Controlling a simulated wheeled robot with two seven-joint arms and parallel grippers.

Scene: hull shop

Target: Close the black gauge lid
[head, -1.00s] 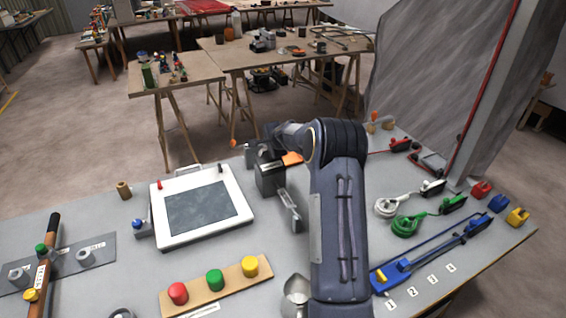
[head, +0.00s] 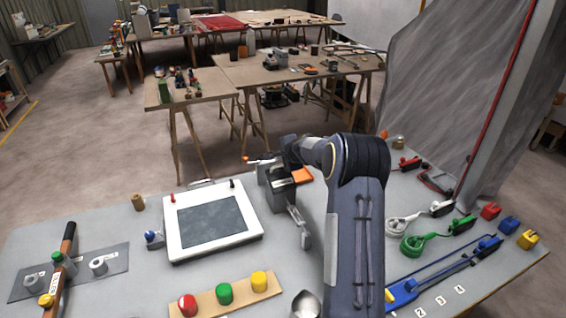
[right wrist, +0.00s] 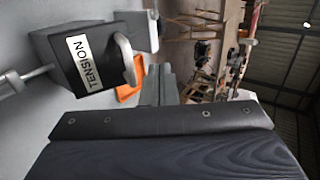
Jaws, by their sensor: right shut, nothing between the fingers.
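The black gauge (head: 281,197) is a dark box right of the white-framed panel in the head view. In the right wrist view its black face (right wrist: 98,62) carries a white TENSION label and a bent metal handle. A grey plate (head: 265,172) stands at its back in the head view; I cannot tell for sure whether this is the lid or how far it is open. My right gripper (right wrist: 158,84) is shut and empty, close beside the gauge; contact cannot be told. In the head view its fingertips are not clear. My left gripper is not in view.
An orange piece (head: 302,175) lies beside the gauge. A white-framed panel (head: 255,237) is to its left, and a board with red, green and yellow knobs (head: 205,299) is in front. Coiled cables and a blue tool (head: 403,291) are at right.

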